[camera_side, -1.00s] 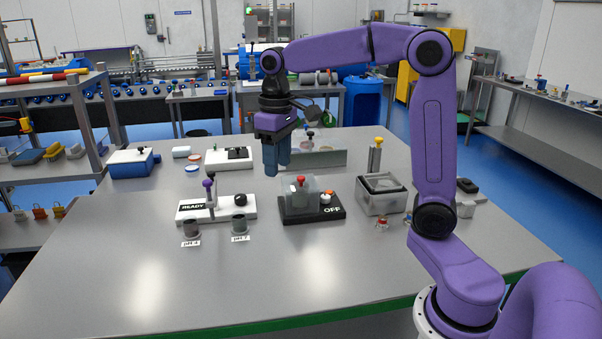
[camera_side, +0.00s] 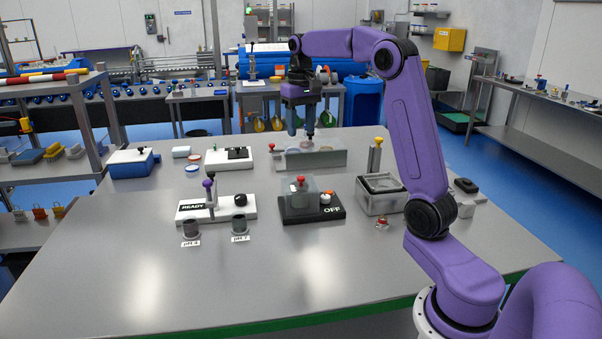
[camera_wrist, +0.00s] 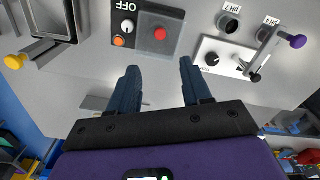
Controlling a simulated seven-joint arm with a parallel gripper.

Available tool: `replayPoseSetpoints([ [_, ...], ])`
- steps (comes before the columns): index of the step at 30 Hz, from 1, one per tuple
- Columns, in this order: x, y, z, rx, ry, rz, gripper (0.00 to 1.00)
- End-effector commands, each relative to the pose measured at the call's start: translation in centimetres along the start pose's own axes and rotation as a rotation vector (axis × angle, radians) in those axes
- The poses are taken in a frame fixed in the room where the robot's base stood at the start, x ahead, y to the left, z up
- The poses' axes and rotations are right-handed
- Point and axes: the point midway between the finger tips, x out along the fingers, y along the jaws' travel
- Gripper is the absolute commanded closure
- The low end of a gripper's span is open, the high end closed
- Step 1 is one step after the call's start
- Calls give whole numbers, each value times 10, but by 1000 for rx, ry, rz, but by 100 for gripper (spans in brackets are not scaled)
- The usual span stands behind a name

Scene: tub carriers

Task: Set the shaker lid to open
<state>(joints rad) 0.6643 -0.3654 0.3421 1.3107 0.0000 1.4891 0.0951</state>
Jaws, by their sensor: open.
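A black-based unit marked OFF (camera_side: 332,210) stands mid-table and looks like the shaker. A clear box-shaped lid (camera_side: 290,205) with a red knob (camera_side: 301,180) sits over its left part and looks down. In the wrist view the unit (camera_wrist: 125,27) is upside down at the top, with the red knob (camera_wrist: 160,34). My gripper (camera_side: 301,134) is open and empty, raised over the back of the table, behind the unit. Its spread fingers (camera_wrist: 157,90) show in the wrist view.
A READY unit (camera_side: 240,214) is left of the OFF unit, with two pH cups in front. A grey open bin (camera_side: 378,204) is at right. The front table is clear.

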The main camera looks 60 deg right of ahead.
Motion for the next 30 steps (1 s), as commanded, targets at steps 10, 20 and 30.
replayPoseSetpoints([
  [10, 67, 0, 1, -1, -6, 1, 51],
  [20, 123, 0, 0, 0, -3, 0, 51],
  [30, 143, 0, 0, -1, 0, 0, 51],
])
